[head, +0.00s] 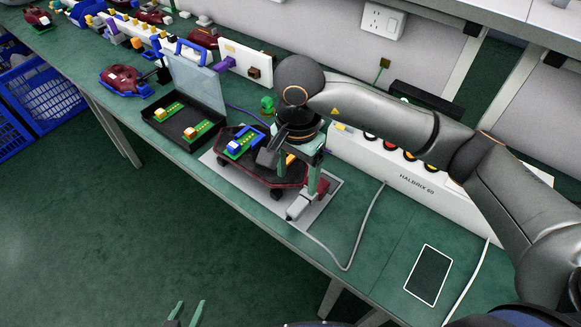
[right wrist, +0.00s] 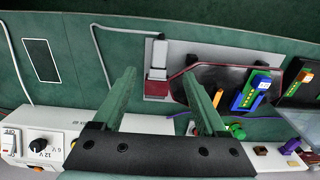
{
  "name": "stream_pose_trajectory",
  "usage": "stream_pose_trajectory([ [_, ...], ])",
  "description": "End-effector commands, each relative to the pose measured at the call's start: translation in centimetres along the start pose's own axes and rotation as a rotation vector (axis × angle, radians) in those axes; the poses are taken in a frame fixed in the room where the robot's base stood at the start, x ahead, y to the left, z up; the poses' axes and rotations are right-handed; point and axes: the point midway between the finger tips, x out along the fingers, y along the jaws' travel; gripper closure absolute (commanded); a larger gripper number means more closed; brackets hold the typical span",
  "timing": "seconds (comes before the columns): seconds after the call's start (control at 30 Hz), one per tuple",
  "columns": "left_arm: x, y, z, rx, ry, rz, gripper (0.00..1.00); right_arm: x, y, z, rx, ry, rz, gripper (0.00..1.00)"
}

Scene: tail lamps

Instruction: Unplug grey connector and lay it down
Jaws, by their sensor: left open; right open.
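The grey connector (head: 300,205) sits at the right end of the tail lamp (head: 262,172), with a grey cable running off to the right. In the right wrist view, the grey connector (right wrist: 159,52) meets a red part (right wrist: 157,74); how deep it is seated cannot be told. The dark lamp (right wrist: 228,88) lies beside it on a light plate. My right gripper (head: 298,180) is open and empty above this end of the lamp; its fingers (right wrist: 160,78) appear on either side of the red part in the wrist view. My left gripper (head: 187,312) is open at the bottom edge, away from the bench.
A black open case (head: 183,145) with lamp boards lies to the left. A white-outlined dark rectangle (head: 429,275) marks the clear bench at right. The cable loops across the bench.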

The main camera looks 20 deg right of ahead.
Motion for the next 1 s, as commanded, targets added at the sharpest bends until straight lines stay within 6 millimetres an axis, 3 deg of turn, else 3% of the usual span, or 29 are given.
stream_pose_trajectory([
  [0.5,-0.4,0.0,-0.3,0.000,-0.005,0.000,0.50,9.3,0.1,0.3,0.002,-0.008,0.003,0.25],
  [0.7,-0.4,0.0,-0.3,0.000,-0.006,0.000,0.50,11.1,0.0,0.2,0.002,-0.008,0.000,0.25],
  [1.0,-0.5,0.1,-0.3,0.000,-0.006,0.001,0.50,11.5,0.0,0.2,0.001,-0.006,-0.001,0.25],
])
